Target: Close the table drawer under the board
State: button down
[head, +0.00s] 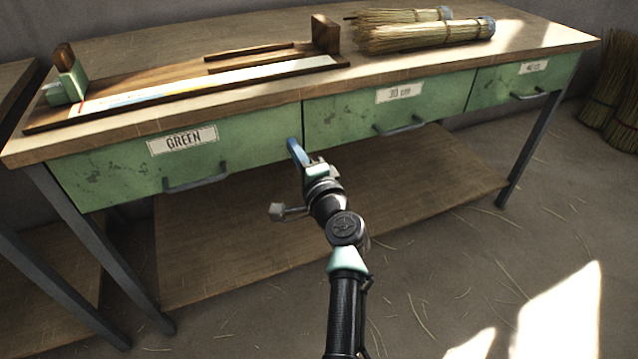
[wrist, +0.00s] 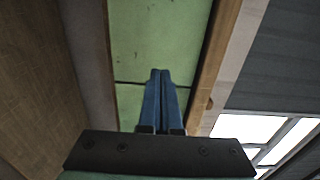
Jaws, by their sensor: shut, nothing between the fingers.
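The long wooden board (head: 215,82) with a white strip lies on the table's left part. Under it is the green drawer labelled GREEN (head: 235,150), with a dark bar handle (head: 195,180). Its front looks flush or nearly flush with the table front; a small gap cannot be ruled out. My gripper (head: 292,143) is shut and empty, its blue fingers at the right end of this drawer, by the seam with the middle drawer. In the wrist view my gripper (wrist: 160,73) points at green fronts (wrist: 158,40) with a dark seam across; whether it touches cannot be told.
The middle drawer (head: 345,122) and right drawer (head: 490,90) have their own handles and look shut. Straw bundles (head: 415,37) lie on the tabletop (head: 520,42). A lower shelf (head: 230,250) spans the table legs. More straw bundles (head: 605,100) stand at the right. Floor in front is open.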

jog(key=p+v, duration=0.3)
jog(key=v, duration=0.7)
jog(key=s+a+r+n+t, duration=0.15)
jog(key=r+n, duration=0.35)
jog(key=r, duration=0.8)
jog(key=s+a+r+n+t, duration=0.1)
jog(key=a+r+n+t, duration=0.3)
jog(key=r, duration=0.9)
jog(key=s+d+r+n+t+h, duration=0.2)
jog(key=s+r+n+t+h, duration=0.35)
jog(key=s+r, duration=1.4)
notch_tip(320, 180, up, 37)
jog(key=w+p, duration=0.1)
jog(key=p, duration=3.4)
jog(key=shift+w+r+g+p, duration=0.25)
jog(key=shift+w+g+p, duration=0.05)
jog(key=shift+g, duration=0.1)
jog(key=shift+a, duration=0.15)
